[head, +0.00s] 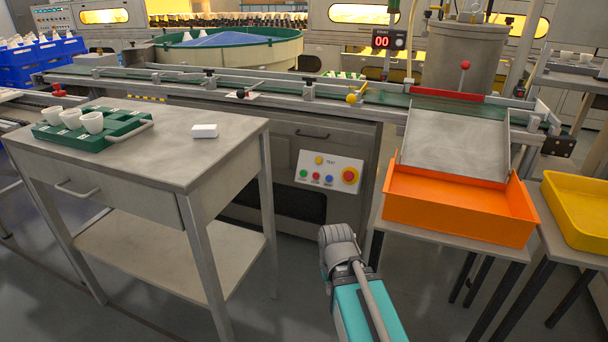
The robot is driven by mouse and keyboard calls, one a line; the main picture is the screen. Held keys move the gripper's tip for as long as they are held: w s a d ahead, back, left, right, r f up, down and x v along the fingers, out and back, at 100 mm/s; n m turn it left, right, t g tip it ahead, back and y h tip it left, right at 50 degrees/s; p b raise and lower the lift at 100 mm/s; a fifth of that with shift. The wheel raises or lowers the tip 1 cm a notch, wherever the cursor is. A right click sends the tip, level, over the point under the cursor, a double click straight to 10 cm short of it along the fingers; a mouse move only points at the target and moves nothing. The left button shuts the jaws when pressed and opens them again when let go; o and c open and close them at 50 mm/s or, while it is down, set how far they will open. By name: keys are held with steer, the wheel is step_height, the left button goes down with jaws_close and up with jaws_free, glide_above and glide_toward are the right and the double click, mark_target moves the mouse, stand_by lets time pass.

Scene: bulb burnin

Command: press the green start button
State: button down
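The green button (304,174) is a small round button at the left end of the lower row on a pale control panel (332,188). The panel is on the front of the grey machine under the conveyor. A red button (316,176) and a blue button (329,179) sit to its right. A yellow button (319,160) is above, and a large red knob on a yellow ring (350,175) is at the right. My teal and grey arm rises from the bottom, its grey joint below the panel. No gripper fingers show.
A grey table (170,150) at left holds a green tray (72,140) with white cups and a white block (204,131). An orange bin (455,212) stands right of the panel under a metal chute (455,141). A red display (381,42) reads 00. Open floor lies between table and bin stand.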

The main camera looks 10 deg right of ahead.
mark_target(301, 173)
stand_by(0.8)
steer(key=w+a+r+m+t+y+p, duration=0.1)
steer(key=w+r+m+t, duration=0.1)
steer(key=w, duration=1)
steer(key=w+a+r+m+t+y+p, duration=0.2)
steer(key=w+r+t, duration=0.3)
steer(key=w, duration=0.8)
steer(key=w+a+r+m+t+y+p, duration=0.1)
steer(key=w+a+r+m+t, duration=0.1)
steer(key=w+r, duration=0.5)
steer(key=w+m+t, duration=0.1)
steer(key=w+t, duration=0.1)
steer(key=w, duration=0.3)
steer(key=shift+w+r+m+y+p, duration=0.2)
steer(key=shift+m+y+p, duration=0.1)
steer(key=shift+y, duration=0.1)
steer(key=shift+a, duration=0.1)
steer(key=shift+w+d+f+b, duration=0.6)
steer(key=shift+w+f+b, duration=0.15)
steer(key=shift+w, duration=0.3)
steer(key=shift+w+d+f+b, duration=0.65)
steer(key=shift+w+f+b, duration=0.05)
steer(key=shift+w, duration=0.4)
steer(key=shift+w+d+f+b, duration=0.6)
steer(key=shift+w+f+b, duration=0.15)
steer(key=shift+w, duration=0.3)
